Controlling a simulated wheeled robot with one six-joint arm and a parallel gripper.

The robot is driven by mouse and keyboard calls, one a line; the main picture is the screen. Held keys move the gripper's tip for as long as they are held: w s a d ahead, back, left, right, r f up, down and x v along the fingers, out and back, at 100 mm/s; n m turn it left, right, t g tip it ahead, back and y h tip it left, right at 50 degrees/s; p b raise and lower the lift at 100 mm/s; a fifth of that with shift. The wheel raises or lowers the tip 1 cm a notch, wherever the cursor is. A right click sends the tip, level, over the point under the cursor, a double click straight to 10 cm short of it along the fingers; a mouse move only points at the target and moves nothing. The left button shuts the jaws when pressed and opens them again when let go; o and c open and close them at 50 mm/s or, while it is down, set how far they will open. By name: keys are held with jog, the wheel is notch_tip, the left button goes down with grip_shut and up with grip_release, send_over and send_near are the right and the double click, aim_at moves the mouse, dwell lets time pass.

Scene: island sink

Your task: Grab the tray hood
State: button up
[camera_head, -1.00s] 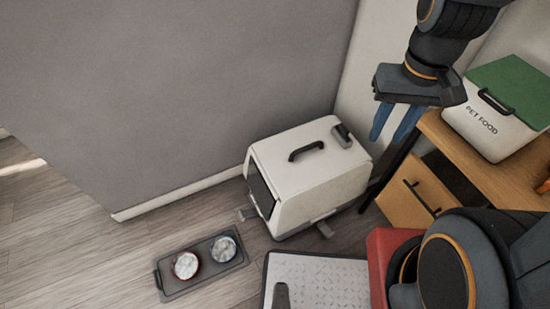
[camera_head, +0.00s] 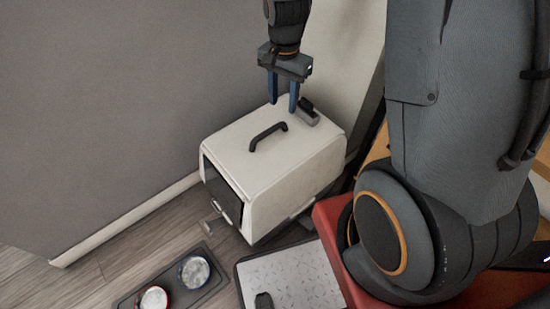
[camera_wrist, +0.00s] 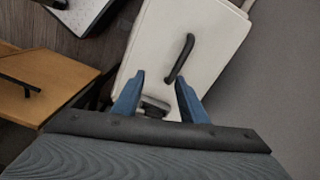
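The tray hood (camera_head: 275,158) is a white box-shaped cover with a dark front door. It stands on the floor against the grey wall. A black handle (camera_head: 268,136) arches from its top, and a small dark grey piece sits at its top rear edge. My gripper (camera_head: 283,108) points down with its two blue fingers apart and empty, above the rear part of the hood's top. In the wrist view the handle (camera_wrist: 180,58) lies ahead of the open fingers (camera_wrist: 160,88), not between them. I cannot tell the exact height over the hood.
A grey feeding tray (camera_head: 215,281) with two bowls lies on the floor at the front left. A pale patterned mat or tray (camera_head: 300,275) with a dark item lies in front of the hood. A wooden drawer cabinet (camera_wrist: 35,85) stands beside the hood in the wrist view.

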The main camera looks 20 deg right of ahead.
aim_at(276, 125)
jog(key=w+f+m+b, duration=0.1)
jog(key=f, duration=0.2)
jog(key=w+f+m+b, duration=0.1)
jog(key=w+f+b, duration=0.1)
jog(key=f, duration=0.2)
jog(key=w+f+m+b, duration=0.1)
jog(key=w+f, duration=0.1)
jog(key=f, duration=0.1)
jog(key=shift+w+d+f, duration=0.1)
jog(key=shift+w+f, duration=0.05)
jog(key=shift+f, duration=0.1)
jog(key=shift+m, duration=0.3)
jog(key=f, duration=0.2)
jog(key=f+b, duration=0.1)
jog(key=f, duration=0.2)
jog(key=w+f+b, duration=0.1)
jog(key=f, duration=0.1)
jog(key=shift+f, duration=0.25)
grip_shut()
